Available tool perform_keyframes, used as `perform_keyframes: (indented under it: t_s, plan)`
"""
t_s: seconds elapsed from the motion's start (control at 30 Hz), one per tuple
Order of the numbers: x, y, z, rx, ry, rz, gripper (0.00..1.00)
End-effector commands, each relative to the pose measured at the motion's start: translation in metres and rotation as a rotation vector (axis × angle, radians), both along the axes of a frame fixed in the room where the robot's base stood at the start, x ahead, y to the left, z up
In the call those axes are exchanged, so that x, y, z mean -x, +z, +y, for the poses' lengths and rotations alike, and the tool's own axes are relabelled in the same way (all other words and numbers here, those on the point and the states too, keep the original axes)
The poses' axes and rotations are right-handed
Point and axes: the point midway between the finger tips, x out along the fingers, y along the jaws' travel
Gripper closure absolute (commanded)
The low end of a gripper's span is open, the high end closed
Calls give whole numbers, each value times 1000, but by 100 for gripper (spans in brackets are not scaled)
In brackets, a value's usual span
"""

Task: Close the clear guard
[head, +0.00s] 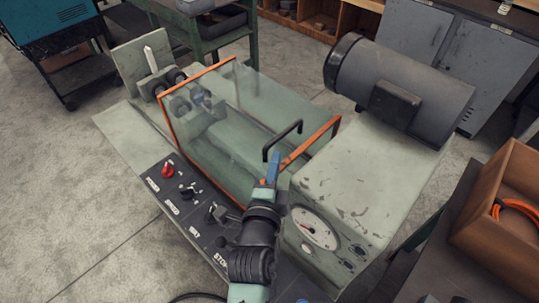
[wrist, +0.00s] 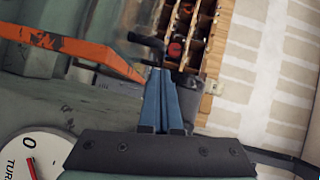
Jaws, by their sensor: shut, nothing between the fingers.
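The clear guard (head: 245,105), a see-through cover with orange edges, stands over the bed of the machine. I cannot tell whether it is fully seated. Its black bar handle (head: 283,140) is on the right part, near the orange right edge. My gripper (head: 273,158) has blue fingers, shut and empty, with the tips close by the handle's lower end. In the wrist view, the fingers (wrist: 163,75) point at the black handle (wrist: 150,44), with the guard's orange edge (wrist: 75,48) to the left. I cannot tell whether the tips touch the handle.
The control panel (head: 190,205) with a red knob (head: 168,170) lies at the machine's front. A grey housing with a dial (head: 315,230) stands to the right, below a large motor (head: 400,90). A wooden box (head: 505,225) is at far right. Open floor lies left.

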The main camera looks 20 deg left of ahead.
Motion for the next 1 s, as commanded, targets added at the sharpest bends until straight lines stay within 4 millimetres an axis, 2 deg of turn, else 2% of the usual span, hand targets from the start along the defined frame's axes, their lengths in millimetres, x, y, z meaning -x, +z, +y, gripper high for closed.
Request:
perform_keyframes:
  t_s: [0.1,0.3,0.77,1.0]
  plan:
    - [-6,-3,10,1,0,-1,100]
    - [-11,-4,18,0,-1,0,100]
    - [-12,-5,20,0,-1,-2,100]
    - [-18,-10,37,-2,3,-5,100]
